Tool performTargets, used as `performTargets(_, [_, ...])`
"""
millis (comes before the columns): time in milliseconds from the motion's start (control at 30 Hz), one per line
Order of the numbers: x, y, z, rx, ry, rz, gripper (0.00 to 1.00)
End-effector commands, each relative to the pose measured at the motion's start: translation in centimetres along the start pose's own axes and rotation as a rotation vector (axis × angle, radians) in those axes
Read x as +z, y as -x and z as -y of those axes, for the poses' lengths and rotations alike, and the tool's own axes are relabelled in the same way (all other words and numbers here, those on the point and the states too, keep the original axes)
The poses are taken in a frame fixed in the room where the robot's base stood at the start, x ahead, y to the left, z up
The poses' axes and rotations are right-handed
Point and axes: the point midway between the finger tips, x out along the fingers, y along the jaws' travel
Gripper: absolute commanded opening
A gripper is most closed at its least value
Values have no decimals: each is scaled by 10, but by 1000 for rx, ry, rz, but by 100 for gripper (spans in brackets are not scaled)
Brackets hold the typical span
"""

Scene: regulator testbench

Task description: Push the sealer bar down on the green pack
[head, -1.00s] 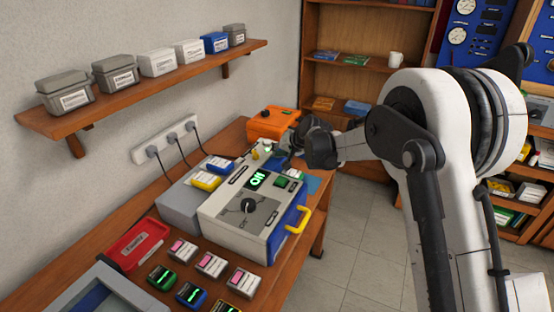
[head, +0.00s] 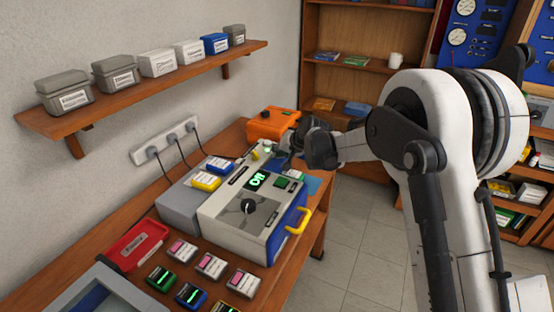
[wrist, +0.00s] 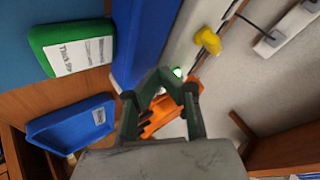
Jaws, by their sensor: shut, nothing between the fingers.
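My gripper (head: 284,146) is over the far end of the bench, beyond the grey testbench, and is small and partly hidden by my wrist. In the wrist view my gripper (wrist: 164,74) is shut and empty, with its fingertips close together. A green pack (wrist: 50,48) with a white label lies on a blue surface at the upper left of the wrist view, apart from the fingers. A broad blue part (wrist: 148,35) stands between the pack and the fingertips. I cannot tell which part is the sealer bar. No contact with the pack shows.
An orange case (head: 270,123) stands at the back of the bench and shows behind the fingers. A blue tray (wrist: 72,122) lies at left in the wrist view. The testbench (head: 232,230) has a yellow handle (head: 298,221). A wall shelf (head: 150,88) holds several boxes.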

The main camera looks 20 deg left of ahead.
Motion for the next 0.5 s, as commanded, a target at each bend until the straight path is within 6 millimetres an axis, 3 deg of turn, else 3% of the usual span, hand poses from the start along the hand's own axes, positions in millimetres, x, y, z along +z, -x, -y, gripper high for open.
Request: performTargets(500, [-7, 9, 6, 0, 0, 0, 0])
